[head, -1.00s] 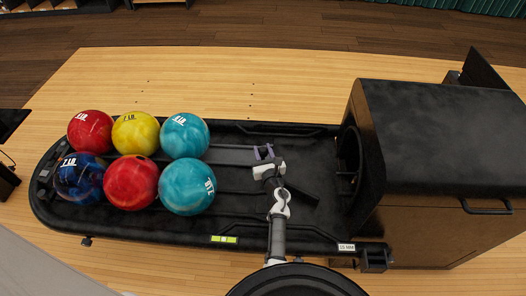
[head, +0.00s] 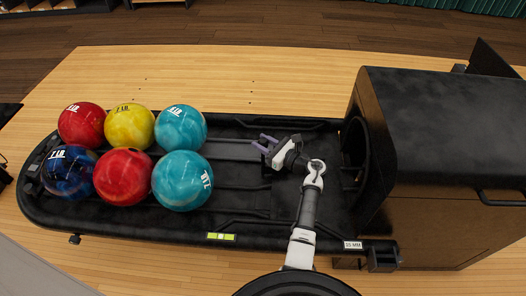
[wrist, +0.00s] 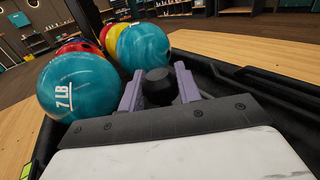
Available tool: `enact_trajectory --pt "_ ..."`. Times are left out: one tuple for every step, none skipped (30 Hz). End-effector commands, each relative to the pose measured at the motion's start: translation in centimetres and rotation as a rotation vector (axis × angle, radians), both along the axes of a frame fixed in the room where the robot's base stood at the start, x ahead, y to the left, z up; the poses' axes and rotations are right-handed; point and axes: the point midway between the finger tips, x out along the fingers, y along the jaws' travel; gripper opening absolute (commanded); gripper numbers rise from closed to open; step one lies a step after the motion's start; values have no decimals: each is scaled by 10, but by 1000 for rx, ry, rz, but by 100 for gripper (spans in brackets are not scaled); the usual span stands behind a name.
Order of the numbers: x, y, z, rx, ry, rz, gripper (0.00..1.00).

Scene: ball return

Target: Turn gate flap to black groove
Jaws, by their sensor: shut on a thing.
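My gripper (head: 264,143) is over the middle of the black ball-return tray, pointing left. In the wrist view its purple fingers (wrist: 158,90) are shut on a round black knob (wrist: 157,80). The knob seems to belong to the gate flap; the flap's plate is not clearly visible, dark on dark beneath my wrist. Left of my gripper, a greyish groove (head: 230,150) runs along the upper side of the tray and a black groove (head: 232,180) along the lower side. I cannot tell exactly how the flap lies between them.
Several bowling balls, including a near teal ball (head: 182,181), fill the tray's left end in two rows. A teal ball (wrist: 78,87) is close in the wrist view. The black return housing (head: 445,125) stands at the right. The tray's raised rim (head: 125,232) surrounds everything.

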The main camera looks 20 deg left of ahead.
Motion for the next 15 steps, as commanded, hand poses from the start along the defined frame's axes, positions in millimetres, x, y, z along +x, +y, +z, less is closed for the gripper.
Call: enact_trajectory --pt "2 -2 -9 0 -3 31 0" --pt "2 -2 -9 0 -2 51 0" --pt "1 -1 -9 -1 -2 77 0" --pt "1 -1 -9 -1 -2 94 0" --pt "1 -2 -8 -1 -2 112 0" --pt "1 -1 -8 0 -1 133 0" --pt "1 -1 -8 -1 -2 149 0" --pt "1 -1 -7 0 -1 162 0" --pt "1 -1 -7 0 0 180 0" --pt "1 -1 -6 1 0 191 0" --pt "1 -1 -5 1 -1 202 0" --pt "0 -1 -5 0 -1 216 0" --pt "0 0 -5 0 0 225 0" --pt "0 0 -4 0 1 232 0" --pt "0 0 -4 0 1 242 0"
